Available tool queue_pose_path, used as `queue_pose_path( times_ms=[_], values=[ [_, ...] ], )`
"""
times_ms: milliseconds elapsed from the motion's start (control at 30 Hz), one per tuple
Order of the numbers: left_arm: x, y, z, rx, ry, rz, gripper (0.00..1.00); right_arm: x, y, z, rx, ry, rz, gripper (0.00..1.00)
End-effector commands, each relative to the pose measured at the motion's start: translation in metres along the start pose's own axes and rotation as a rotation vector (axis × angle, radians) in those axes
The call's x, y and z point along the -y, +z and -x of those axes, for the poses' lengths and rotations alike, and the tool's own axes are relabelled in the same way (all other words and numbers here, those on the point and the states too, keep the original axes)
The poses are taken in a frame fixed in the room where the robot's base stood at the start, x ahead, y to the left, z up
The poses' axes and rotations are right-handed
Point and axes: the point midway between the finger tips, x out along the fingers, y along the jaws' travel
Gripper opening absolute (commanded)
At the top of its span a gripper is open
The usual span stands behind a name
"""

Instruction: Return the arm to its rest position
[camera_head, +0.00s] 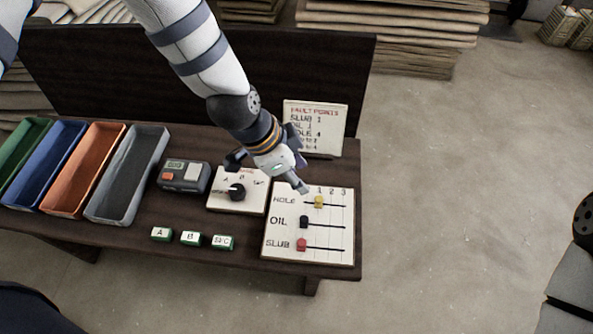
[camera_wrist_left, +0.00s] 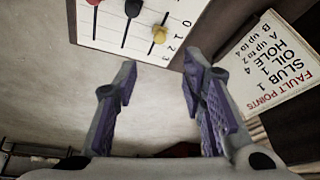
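My left arm comes in from the top left, over the table. Its gripper (camera_head: 297,180) is just above the top edge of the slider board (camera_head: 335,255), near the yellow HOLE knob (camera_head: 319,202). In the left wrist view my left gripper's purple-padded fingers (camera_wrist_left: 160,64) stand apart with nothing between them. The yellow knob (camera_wrist_left: 160,34) shows beyond the tips. The yellow knob is near the 1 mark. The black OIL knob (camera_head: 304,222) and the red SLUB knob (camera_head: 301,245) are at the left of their slots. My right gripper is out of view.
A fault points sign (camera_head: 315,127) stands behind the gripper. A dial panel (camera_head: 237,205), a grey device with a red button (camera_head: 184,177), several open bins and small green labelled blocks (camera_head: 191,238) are to the left. Open floor (camera_head: 450,200) lies to the right.

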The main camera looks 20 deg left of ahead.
Motion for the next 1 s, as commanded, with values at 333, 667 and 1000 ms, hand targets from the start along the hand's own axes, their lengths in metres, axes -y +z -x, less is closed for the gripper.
queue_pose_path(
  times_ms=[333,667,1000],
  values=[
    [-0.007,0.010,-0.002,0.020,0.008,0.028,0.38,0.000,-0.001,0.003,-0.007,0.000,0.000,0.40],
    [-0.160,0.205,0.034,0.415,-0.010,0.695,0.38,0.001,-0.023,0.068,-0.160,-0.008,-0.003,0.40],
    [-0.216,0.272,0.074,0.562,-0.088,0.950,0.38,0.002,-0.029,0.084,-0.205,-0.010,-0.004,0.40]
  ],
)
